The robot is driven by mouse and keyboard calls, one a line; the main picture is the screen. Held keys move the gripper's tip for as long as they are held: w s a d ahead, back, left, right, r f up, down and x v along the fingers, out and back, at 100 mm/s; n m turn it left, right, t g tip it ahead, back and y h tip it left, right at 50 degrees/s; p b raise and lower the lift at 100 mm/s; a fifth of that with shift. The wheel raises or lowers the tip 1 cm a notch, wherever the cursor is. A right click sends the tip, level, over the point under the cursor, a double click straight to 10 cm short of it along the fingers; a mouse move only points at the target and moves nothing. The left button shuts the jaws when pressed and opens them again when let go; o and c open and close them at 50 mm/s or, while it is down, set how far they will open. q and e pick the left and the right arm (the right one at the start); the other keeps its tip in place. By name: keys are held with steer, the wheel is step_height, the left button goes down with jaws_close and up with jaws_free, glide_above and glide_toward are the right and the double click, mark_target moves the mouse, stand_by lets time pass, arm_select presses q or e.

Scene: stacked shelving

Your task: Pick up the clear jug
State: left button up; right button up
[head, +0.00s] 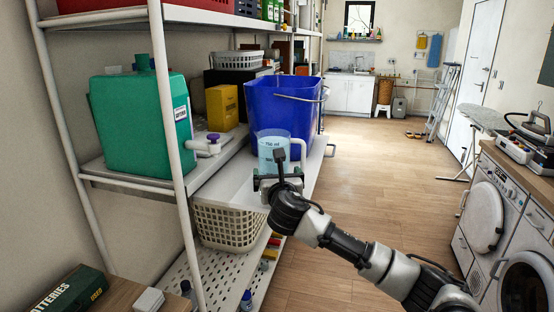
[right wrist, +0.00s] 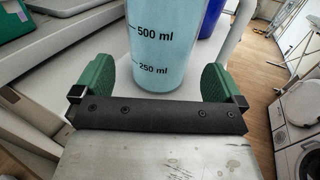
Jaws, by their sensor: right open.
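The clear jug (head: 272,148), with measuring marks and a pale blue tint, stands upright on the middle shelf in front of the blue bucket. Its handle is on the right side. My right gripper (head: 277,177) is at the near side of the jug, low down, and hides its base in the head view. In the right wrist view the jug (right wrist: 167,40) stands ahead of and between the green fingers of my open right gripper (right wrist: 155,82). Whether the fingers touch it, I cannot tell. My left gripper is not in view.
A blue bucket (head: 285,108) stands close behind the jug. A green canister (head: 135,122) with a tap is to its left, and a yellow box (head: 222,108) stands behind. A white basket (head: 228,226) is below. The floor (head: 372,165) to the right is clear.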

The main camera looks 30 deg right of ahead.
mark_target(276, 171)
steer(key=shift+x, duration=0.75)
steer(key=shift+w+d, duration=0.1)
steer(key=shift+w, duration=0.15)
steer(key=p+x, duration=0.1)
steer(key=x, duration=0.3)
steer(key=shift+s+d+f, duration=0.1)
steer(key=shift+f, duration=0.1)
steer(key=shift+w+d+f, duration=0.1)
steer(key=shift+w+d, duration=0.2)
steer(key=shift+w, duration=0.35)
steer(key=shift+s, duration=0.1)
steer(key=shift+c, duration=1)
steer(key=c, duration=0.7)
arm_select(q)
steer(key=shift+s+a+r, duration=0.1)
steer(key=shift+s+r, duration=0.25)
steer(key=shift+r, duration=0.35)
arm_select(e)
steer(key=shift+c, duration=0.2)
